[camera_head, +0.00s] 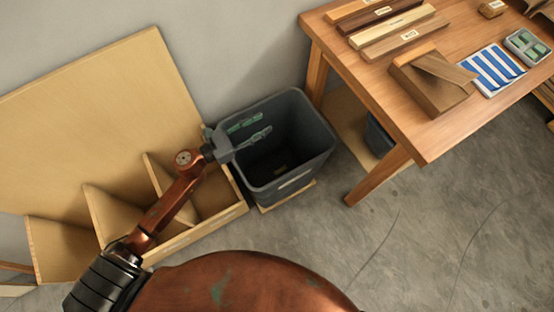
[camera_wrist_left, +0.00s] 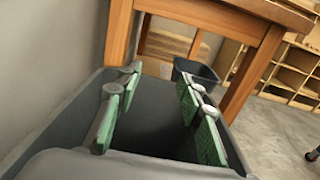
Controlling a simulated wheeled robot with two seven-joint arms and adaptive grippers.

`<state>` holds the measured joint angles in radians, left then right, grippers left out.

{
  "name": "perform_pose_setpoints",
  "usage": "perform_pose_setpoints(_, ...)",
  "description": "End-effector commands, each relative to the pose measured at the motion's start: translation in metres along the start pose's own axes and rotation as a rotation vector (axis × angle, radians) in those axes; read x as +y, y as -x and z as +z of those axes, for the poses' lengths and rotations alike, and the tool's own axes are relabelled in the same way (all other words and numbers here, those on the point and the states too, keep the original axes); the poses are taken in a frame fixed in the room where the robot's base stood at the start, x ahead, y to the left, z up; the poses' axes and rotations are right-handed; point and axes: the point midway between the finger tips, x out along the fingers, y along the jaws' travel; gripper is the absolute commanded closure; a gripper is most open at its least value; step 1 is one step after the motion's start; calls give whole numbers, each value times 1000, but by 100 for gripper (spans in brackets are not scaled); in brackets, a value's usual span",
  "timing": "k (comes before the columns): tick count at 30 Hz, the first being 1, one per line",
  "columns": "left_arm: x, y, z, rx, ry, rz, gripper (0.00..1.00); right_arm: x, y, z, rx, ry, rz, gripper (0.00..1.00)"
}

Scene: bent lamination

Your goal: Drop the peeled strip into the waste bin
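The waste bin (camera_head: 318,150) is a dark grey open-topped bin on the floor, between the wooden rack and the table leg. It also fills the lower part of the left wrist view (camera_wrist_left: 50,125). My left gripper (camera_head: 262,124) reaches over the bin's mouth from the left. Its two green-padded fingers stand wide apart in the left wrist view (camera_wrist_left: 158,85), with nothing between them. I see no strip in the gripper. My right gripper is out of view.
A wooden rack (camera_head: 95,215) with slanted dividers stands left of the bin. The table (camera_head: 420,125) at right holds labelled wood strips (camera_head: 400,35), a wooden block (camera_head: 430,85) and a blue-striped sheet (camera_head: 492,72). A smaller dark bin (camera_head: 378,138) stands beneath it.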

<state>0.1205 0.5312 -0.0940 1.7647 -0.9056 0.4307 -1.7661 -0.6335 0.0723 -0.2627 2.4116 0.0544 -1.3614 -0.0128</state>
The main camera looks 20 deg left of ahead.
Motion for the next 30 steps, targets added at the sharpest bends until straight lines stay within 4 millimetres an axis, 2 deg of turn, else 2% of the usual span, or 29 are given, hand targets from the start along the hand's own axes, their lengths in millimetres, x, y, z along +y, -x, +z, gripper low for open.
perform_pose_setpoints(1,0,12,-2,3,2,3,65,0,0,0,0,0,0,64)
perform_pose_setpoints(6,0,49,-1,2,4,3,65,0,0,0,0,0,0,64)
perform_pose_setpoints(12,0,81,-1,1,1,2,65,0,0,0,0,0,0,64)
perform_pose_setpoints(18,0,94,0,0,0,1,65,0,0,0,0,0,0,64)
perform_pose_setpoints(30,0,95,0,0,0,1,65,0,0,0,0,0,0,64)
